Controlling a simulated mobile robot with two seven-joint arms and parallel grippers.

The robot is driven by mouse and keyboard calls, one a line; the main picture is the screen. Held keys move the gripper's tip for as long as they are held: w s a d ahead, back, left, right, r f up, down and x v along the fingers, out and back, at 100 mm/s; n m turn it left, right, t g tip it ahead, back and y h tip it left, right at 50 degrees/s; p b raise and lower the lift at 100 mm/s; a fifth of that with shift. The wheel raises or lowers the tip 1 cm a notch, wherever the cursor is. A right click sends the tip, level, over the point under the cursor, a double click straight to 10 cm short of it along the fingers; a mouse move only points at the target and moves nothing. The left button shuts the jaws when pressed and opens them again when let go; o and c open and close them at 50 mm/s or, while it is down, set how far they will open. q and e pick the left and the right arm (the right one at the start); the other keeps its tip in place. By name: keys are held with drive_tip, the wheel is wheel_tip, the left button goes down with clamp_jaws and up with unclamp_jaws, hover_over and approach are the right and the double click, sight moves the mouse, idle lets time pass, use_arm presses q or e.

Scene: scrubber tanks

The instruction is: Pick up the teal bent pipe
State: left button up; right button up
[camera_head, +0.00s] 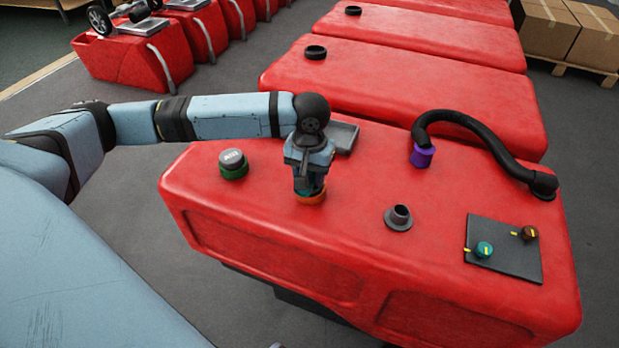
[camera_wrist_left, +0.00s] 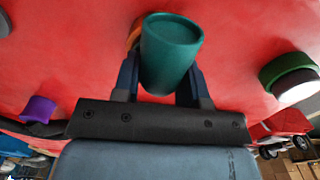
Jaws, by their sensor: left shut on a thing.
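The teal bent pipe (camera_wrist_left: 171,48) is between the two fingers of my left gripper (camera_wrist_left: 163,82) in the left wrist view. Only its round end and part of its side show, so its bend is hidden. In the head view my left gripper (camera_head: 308,180) points down over the orange ring (camera_head: 310,198) on the red tank, and little of the pipe shows there. The orange ring also shows behind the pipe in the left wrist view (camera_wrist_left: 133,36). I cannot tell whether pipe and ring touch. My right gripper is not in view.
The red tank (camera_head: 250,234) also carries a green-based grey cap (camera_head: 233,164), a grey tray (camera_head: 343,137), a black hose (camera_head: 480,130) with a purple collar (camera_head: 422,156), a grey port (camera_head: 398,217) and a dark panel (camera_head: 512,258) with two knobs. More red tanks stand behind.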

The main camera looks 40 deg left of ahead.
use_arm(q)
wheel_tip(320, 180, up, 20)
drive_tip(key=p, duration=0.4)
drive_tip(key=shift+p, duration=0.4)
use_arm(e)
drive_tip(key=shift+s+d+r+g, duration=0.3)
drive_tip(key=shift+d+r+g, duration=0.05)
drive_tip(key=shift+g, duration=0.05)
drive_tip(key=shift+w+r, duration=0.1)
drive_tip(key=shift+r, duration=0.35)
use_arm(q)
drive_tip(key=shift+f+p, duration=0.3)
drive_tip(key=shift+p, duration=0.55)
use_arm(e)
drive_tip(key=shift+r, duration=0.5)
use_arm(q)
drive_tip(key=shift+f+p, duration=0.35)
drive_tip(key=shift+p, duration=1.85)
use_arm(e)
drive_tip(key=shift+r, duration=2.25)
